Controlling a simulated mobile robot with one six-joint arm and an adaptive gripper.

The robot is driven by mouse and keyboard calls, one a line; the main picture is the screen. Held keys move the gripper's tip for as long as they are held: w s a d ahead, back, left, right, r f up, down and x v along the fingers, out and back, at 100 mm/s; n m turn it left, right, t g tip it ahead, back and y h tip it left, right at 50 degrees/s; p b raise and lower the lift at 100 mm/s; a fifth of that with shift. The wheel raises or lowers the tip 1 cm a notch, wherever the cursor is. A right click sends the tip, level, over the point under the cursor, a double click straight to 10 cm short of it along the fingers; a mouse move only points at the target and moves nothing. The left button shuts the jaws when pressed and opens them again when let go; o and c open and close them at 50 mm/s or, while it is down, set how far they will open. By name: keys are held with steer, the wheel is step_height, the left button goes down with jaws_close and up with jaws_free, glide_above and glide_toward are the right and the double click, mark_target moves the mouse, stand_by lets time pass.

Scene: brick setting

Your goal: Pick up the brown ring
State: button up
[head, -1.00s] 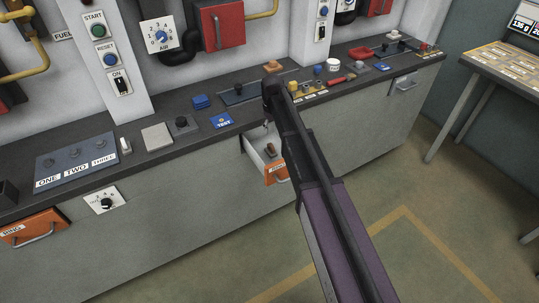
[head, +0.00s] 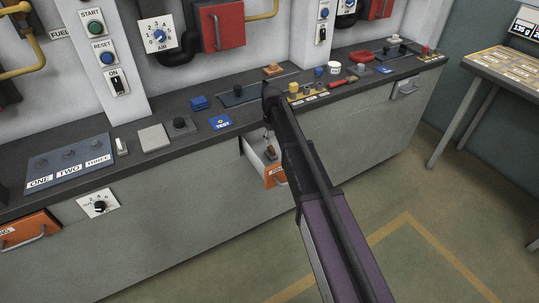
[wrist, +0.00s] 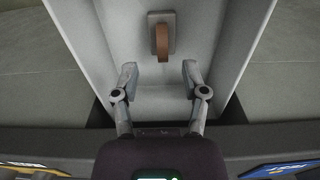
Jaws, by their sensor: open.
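The brown ring (wrist: 162,42) stands upright on edge in a small grey holder (wrist: 163,18) inside the open drawer (wrist: 215,30). In the head view the drawer (head: 254,160) juts from the grey counter front, with an orange front panel (head: 276,177); the ring (head: 271,153) shows small and partly unclear inside it. My gripper (wrist: 160,78) is open and empty in the wrist view. Its two fingertips lie either side of the ring's line, a little below it in the picture, with a gap to it. In the head view my arm hides part of the drawer's right side.
An orange-fronted drawer (head: 25,231) is at the far left. The floor in front of the counter is clear.

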mark_target(271, 147)
steer(key=shift+f, duration=0.1)
steer(key=shift+a+f+b, duration=0.2)
steer(key=shift+f+b, duration=2.3)
steer(key=shift+b, duration=0.15)
jaws_close()
